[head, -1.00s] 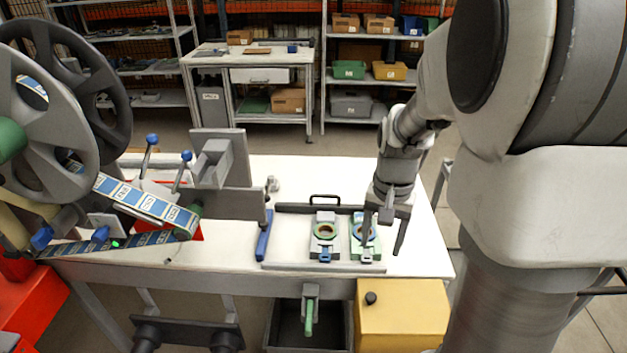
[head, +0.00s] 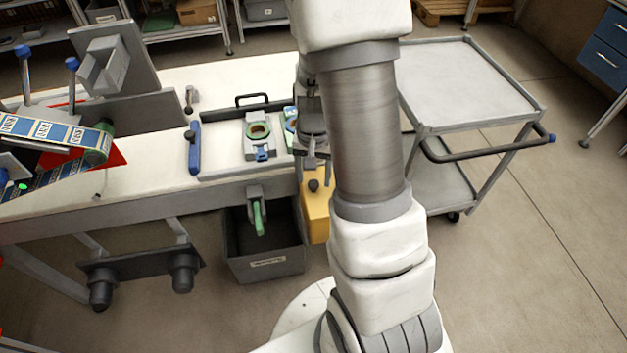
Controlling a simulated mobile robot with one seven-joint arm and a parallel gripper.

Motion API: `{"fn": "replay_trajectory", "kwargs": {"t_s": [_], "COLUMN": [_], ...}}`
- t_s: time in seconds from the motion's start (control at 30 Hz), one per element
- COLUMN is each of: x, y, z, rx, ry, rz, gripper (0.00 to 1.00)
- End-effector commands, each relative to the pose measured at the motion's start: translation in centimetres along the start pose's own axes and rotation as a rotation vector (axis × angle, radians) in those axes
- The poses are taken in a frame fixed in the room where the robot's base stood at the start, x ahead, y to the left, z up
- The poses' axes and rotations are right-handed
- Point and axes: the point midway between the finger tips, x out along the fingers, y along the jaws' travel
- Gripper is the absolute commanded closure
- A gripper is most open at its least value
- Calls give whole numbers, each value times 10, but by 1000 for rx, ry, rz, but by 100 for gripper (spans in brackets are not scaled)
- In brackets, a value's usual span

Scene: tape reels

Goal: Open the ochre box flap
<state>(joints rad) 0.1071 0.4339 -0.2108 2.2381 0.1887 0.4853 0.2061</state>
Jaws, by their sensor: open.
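The ochre box (head: 316,218) hangs at the front edge of the white table, under its right part. A dark round knob (head: 313,185) sits on the upper part of the box. My arm covers the right side of the box, so the flap's edges are hidden. My gripper (head: 312,168) is open and points down, just above the knob in the picture. I cannot tell whether a finger touches the box or the knob.
A tray (head: 222,172) with reel fixtures (head: 259,132) lies on the table left of my gripper. A green-handled lever (head: 257,217) and a dark open bin (head: 262,268) are left of the box. A grey cart (head: 475,85) stands to the right.

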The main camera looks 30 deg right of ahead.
Motion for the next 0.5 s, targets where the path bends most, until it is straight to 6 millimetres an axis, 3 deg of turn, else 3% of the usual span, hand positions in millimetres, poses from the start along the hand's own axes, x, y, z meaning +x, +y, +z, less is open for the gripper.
{"fn": "replay_trajectory", "kwargs": {"t_s": [0.13,0.43,0.5], "x": [11,13,13], "y": [0,0,0], "z": [0,0,0], "rx": [1,1,0], "ry": [-1,0,0], "rz": [0,-1,0], "gripper": [36,36,46]}}
